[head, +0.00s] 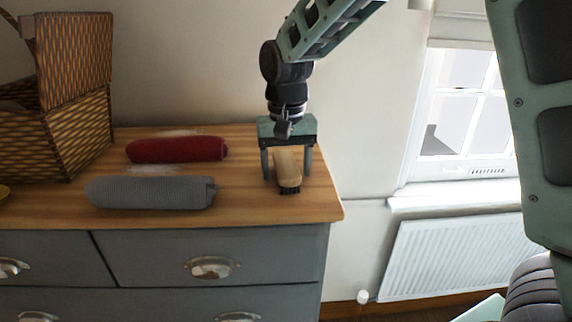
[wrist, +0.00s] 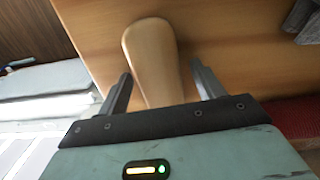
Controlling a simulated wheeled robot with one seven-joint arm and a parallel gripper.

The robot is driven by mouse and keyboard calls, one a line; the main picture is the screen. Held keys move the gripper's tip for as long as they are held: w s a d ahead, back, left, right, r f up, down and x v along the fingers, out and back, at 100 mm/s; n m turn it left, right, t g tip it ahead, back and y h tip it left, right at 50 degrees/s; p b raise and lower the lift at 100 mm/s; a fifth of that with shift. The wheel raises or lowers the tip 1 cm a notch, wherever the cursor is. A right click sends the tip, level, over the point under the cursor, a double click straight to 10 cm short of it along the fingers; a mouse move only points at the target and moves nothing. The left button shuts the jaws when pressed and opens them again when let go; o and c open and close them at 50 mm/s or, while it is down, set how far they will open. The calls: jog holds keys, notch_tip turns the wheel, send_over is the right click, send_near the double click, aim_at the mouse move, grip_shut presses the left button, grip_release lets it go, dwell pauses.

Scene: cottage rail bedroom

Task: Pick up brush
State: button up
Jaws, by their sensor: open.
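The brush (head: 287,171) lies on the wooden top of the grey dresser (head: 240,207), close to its right end. It has a pale wooden back and dark bristles at the near end. My gripper (head: 287,178) points down over it, with one finger on each side. In the wrist view the brush (wrist: 153,60) shows its smooth pale back between the two open fingers of my gripper (wrist: 160,82). Gaps show between the brush and the fingers there. The part of the brush under the palm is hidden.
A grey rolled towel (head: 150,192) and a red rolled towel (head: 178,149) lie left of the brush. A woven basket (head: 70,120) stands at the far left. The dresser's right edge is close to the brush. A radiator (head: 460,250) and window (head: 465,100) are at right.

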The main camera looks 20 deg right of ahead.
aim_at(286, 163)
jog(key=c, duration=1.1)
notch_tip(286, 163, up, 10)
jog(key=b, duration=0.2)
jog(key=shift+b, duration=0.4)
jog(key=o, duration=0.4)
jog(key=shift+c, duration=1.4)
